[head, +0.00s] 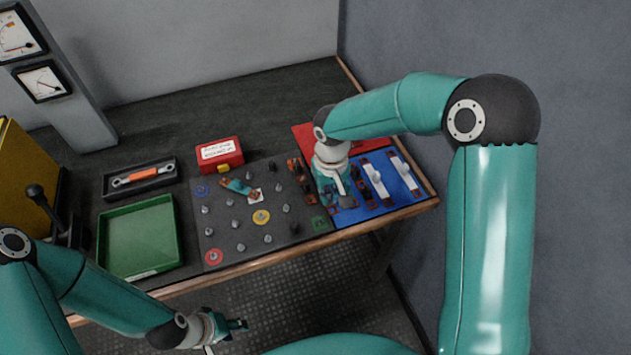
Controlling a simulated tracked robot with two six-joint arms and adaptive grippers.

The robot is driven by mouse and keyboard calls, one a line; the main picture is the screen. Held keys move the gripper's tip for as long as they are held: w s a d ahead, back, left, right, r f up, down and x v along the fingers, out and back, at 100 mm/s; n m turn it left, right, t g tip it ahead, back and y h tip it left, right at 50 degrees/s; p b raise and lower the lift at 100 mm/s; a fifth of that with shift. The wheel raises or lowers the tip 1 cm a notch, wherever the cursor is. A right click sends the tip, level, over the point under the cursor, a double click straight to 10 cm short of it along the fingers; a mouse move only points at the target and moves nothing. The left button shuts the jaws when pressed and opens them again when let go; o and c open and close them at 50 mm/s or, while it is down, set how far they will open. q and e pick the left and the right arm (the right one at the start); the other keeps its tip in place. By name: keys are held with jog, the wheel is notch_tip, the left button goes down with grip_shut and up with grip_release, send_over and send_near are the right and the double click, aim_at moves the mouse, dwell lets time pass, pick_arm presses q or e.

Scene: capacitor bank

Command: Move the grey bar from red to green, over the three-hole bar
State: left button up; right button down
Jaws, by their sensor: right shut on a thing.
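My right gripper (340,198) is shut at the left part of the blue mat (412,197). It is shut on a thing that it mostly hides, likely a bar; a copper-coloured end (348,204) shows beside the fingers. Two pale bars with copper ends, one nearer (375,183) and one farther right (402,172), lie on the blue mat. A red disc (214,257) and a green square (319,223) mark the board. My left gripper (238,325) hangs in front of the table, clear of everything; its opening is unclear.
Several grey posts stand on the board, with a yellow disc (262,217) and a blue disc (202,190). Dark and orange pieces (299,178) stand at its right. A red box (219,154), green tray (139,237) and tool tray (141,178) lie behind and left.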

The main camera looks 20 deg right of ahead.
jog(key=a+r+p, duration=0.2)
jog(key=a+r, duration=0.1)
jog(key=r, duration=0.2)
jog(key=shift+s+a+f+b, duration=0.1)
jog(key=shift+f+b, duration=0.65)
jog(key=shift+f, duration=0.6)
jog(key=shift+s+a+f+b, duration=0.1)
jog(key=shift+f+b, duration=0.6)
jog(key=shift+f, duration=0.65)
pick_arm(q)
jog(key=shift+f+b, duration=0.3)
jog(key=shift+b, duration=0.25)
pick_arm(e)
jog(key=shift+f, duration=0.45)
pick_arm(q)
jog(key=shift+f+b, duration=0.55)
jog(key=shift+b, duration=0.05)
pick_arm(e)
jog(key=shift+f, duration=0.55)
jog(key=c, duration=1.2)
grip_release()
jog(key=shift+o, duration=0.2)
jog(key=shift+r, duration=0.1)
